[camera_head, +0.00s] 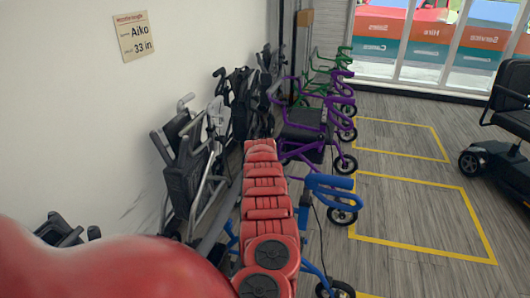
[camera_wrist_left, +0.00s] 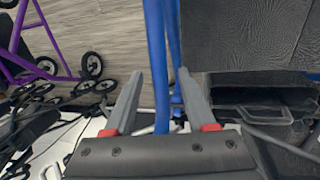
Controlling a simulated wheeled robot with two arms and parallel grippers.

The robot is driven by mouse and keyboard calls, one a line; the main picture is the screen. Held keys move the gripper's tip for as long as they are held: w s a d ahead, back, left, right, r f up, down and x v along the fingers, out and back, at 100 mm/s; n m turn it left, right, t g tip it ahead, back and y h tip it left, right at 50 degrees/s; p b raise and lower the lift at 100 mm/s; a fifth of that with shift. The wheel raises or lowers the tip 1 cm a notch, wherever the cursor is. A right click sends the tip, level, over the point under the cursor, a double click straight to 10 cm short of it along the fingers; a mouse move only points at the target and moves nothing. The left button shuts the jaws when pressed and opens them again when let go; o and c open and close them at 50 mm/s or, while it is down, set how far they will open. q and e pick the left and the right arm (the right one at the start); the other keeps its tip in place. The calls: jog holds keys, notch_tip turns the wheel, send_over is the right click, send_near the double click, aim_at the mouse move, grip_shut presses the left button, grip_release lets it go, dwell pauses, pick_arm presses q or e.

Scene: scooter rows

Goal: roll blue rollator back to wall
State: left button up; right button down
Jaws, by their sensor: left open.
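The blue rollator (camera_head: 333,182) stands in the lower middle of the head view, partly hidden behind my red left arm. Its blue handle, a front wheel and lower frame parts show to the right of the arm. In the left wrist view my left gripper (camera_wrist_left: 159,76) is open, with a grey finger on each side of a blue rollator tube (camera_wrist_left: 161,112). I cannot tell whether the fingers touch the tube. The left gripper is hidden in the head view. The wall (camera_head: 90,100) is on the left. My right gripper is not in view.
A purple rollator (camera_head: 310,115) stands just beyond, with green rollators (camera_head: 327,62) farther back. Folded grey and black wheelchairs (camera_head: 190,170) lean along the wall. Yellow-outlined floor bays (camera_head: 420,215) on the right are clear. A black scooter (camera_head: 508,120) stands at the right edge.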

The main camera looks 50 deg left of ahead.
pick_arm(q)
notch_tip(320, 180, up, 17)
jog(key=s+d, duration=0.1)
jog(key=s, duration=0.1)
jog(key=shift+s+d+f+p, duration=0.15)
jog(key=shift+s+d+p, duration=0.15)
jog(key=shift+s+d, duration=0.1)
jog(key=shift+a, duration=0.1)
